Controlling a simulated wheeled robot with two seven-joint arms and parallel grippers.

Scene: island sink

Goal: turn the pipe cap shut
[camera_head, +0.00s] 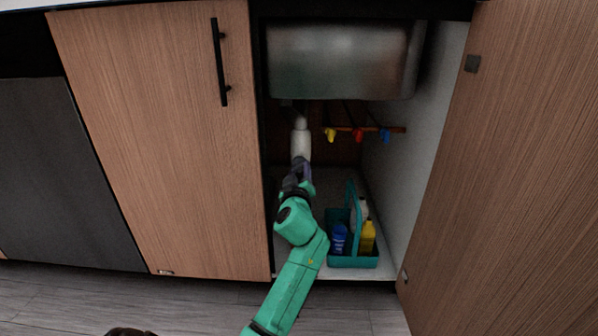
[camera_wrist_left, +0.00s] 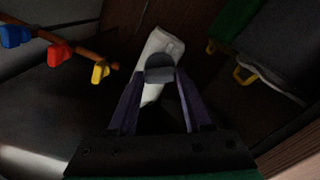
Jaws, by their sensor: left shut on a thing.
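The white drain pipe (camera_head: 301,140) hangs below the sink at the back of the open cabinet. It also shows in the left wrist view (camera_wrist_left: 153,45), tilted. A dark grey rounded cap (camera_wrist_left: 160,64) is at the near end of the pipe. My left gripper (camera_head: 302,168) reaches into the cabinet at the lower end of the pipe. In the left wrist view its two purple-grey fingers (camera_wrist_left: 160,78) are shut on the cap, one on each side. In the head view the gripper hides the cap. My right gripper is not in view.
A teal caddy (camera_head: 352,261) with bottles stands on the cabinet floor, right of my left arm. A pipe with yellow, red (camera_head: 358,134) and blue valve handles runs behind. The sink basin (camera_head: 340,60) hangs overhead. The open door (camera_head: 510,170) is at right.

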